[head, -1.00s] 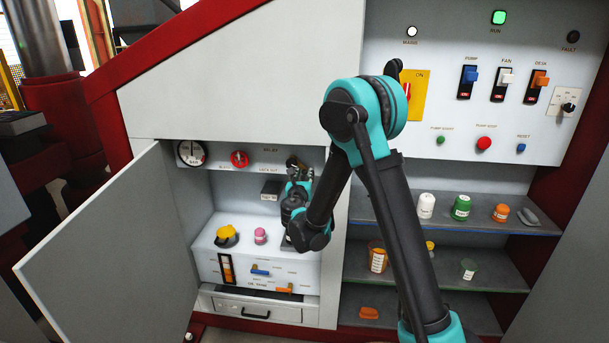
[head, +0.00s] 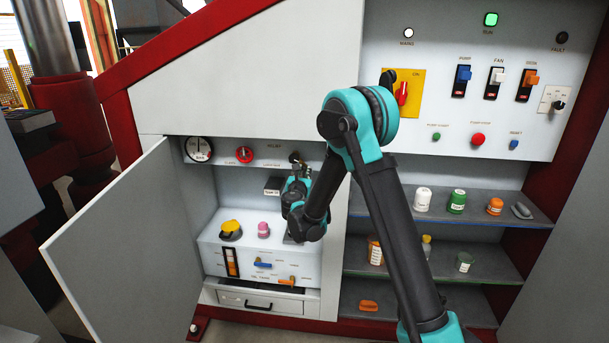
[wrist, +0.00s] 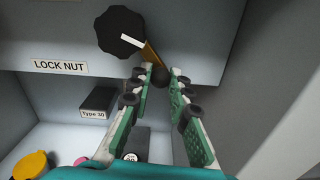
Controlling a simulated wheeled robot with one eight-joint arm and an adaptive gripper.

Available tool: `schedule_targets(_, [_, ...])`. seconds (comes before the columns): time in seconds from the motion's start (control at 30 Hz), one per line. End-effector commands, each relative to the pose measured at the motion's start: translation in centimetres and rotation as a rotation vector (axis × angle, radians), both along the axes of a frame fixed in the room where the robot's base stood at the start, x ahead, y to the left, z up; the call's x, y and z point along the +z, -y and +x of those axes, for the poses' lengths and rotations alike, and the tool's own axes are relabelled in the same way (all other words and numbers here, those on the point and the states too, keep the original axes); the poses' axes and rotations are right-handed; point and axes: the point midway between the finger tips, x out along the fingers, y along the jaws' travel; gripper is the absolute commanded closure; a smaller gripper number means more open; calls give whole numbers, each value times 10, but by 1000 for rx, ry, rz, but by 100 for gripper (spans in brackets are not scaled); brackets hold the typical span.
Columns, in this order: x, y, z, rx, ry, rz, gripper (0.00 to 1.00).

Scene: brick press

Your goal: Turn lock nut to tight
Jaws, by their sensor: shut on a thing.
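The lock nut's brass lever (wrist: 151,55) sticks out below a black lobed knob (wrist: 120,31) in the wrist view and ends in a dark ball (wrist: 160,77). A "LOCK NUT" label is left of it. My gripper (wrist: 162,76) is shut on the ball end of the lever, its two green-padded fingers on either side. The lever slants down and right from the knob and has a pale strip near its top. In the head view my gripper (head: 302,172) is just below the knob (head: 293,157), and the lever is too small to make out.
A Type 30 block (wrist: 97,102) sits left of my fingers. A yellow cap (head: 230,230) and a pink cap (head: 263,230) are below. The open cabinet door (head: 115,245) stands at the left, and the cabinet's side wall (wrist: 265,90) is close on the right.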

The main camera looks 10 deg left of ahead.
Motion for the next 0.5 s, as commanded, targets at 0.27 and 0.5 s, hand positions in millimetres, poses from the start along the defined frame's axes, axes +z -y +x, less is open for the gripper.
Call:
schedule_targets(0.27, [-8, -14, 12, 0, 9, 247, 100])
schedule_targets(0.5, [-11, -25, 12, 0, 17, 444, 100])
